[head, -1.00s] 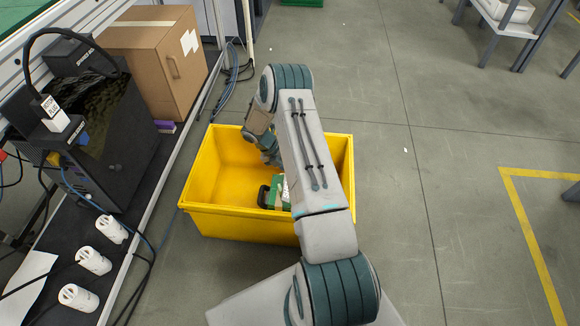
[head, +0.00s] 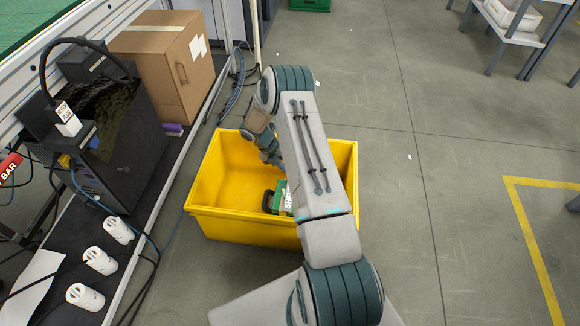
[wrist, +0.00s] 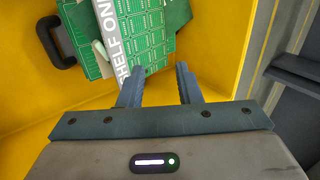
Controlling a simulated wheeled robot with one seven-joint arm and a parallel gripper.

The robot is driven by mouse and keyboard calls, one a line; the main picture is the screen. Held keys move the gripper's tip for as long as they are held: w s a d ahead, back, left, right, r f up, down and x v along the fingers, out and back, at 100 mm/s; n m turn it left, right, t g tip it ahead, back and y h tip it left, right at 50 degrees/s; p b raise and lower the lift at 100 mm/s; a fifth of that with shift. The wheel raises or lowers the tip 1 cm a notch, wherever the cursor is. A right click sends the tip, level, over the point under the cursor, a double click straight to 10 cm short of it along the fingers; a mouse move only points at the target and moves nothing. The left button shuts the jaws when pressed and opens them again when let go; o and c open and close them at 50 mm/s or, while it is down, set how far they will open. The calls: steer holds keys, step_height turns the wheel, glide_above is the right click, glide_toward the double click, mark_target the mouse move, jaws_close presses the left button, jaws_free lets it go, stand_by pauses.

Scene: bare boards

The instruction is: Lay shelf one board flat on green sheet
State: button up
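The shelf one board, a green circuit board (wrist: 147,42) with a white strip reading "SHELF ON", lies inside the yellow bin. In the head view its green and white part (head: 280,197) shows partly behind my arm. My gripper (wrist: 157,78) is open, its two fingers apart and pointing at the board's lower end, with nothing between them but yellow bin floor. Whether a fingertip touches the board I cannot tell. In the head view my arm hides the fingertips. A green surface (head: 30,22), possibly the green sheet, shows at the upper left.
The yellow bin (head: 225,222) stands on the floor beside the bench. A black handle (wrist: 54,46) and more green board lie next to the labelled board. A cardboard box (head: 150,65), a black container (head: 125,160) and white cylinders (head: 100,261) sit on the lower shelf.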

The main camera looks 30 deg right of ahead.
steer(key=w+a+r+p, duration=0.2)
steer(key=r+p, duration=0.5)
steer(key=r, duration=0.4)
steer(key=shift+a+r, duration=0.3)
steer(key=shift+a, duration=0.25)
stand_by(0.8)
steer(key=s+a+r+m+t+y+p, duration=0.1)
steer(key=s+a+r+m+p, duration=0.2)
steer(key=r, duration=0.9)
steer(key=s+a+r+m+t+p, duration=0.1)
steer(key=s+r+m+p, duration=0.35)
steer(key=r, duration=0.85)
steer(key=s+a+r+m+y+p, duration=0.15)
steer(key=r+m+p, duration=0.35)
steer(key=r, duration=0.7)
steer(key=s+a+r+m+t+y+p, duration=0.1)
steer(key=s+a+r+m+t+p, duration=0.1)
steer(key=s+r+m+p, duration=0.3)
steer(key=s+a+r+m+t+y+p, duration=0.2)
steer(key=s+a+r+m+p, duration=0.3)
steer(key=s+r+m, duration=0.7)
steer(key=s+r+p, duration=0.1)
steer(key=s+r, duration=0.2)
steer(key=shift+s+a+r, duration=0.15)
steer(key=shift+a+r, duration=0.1)
steer(key=shift+r, duration=0.05)
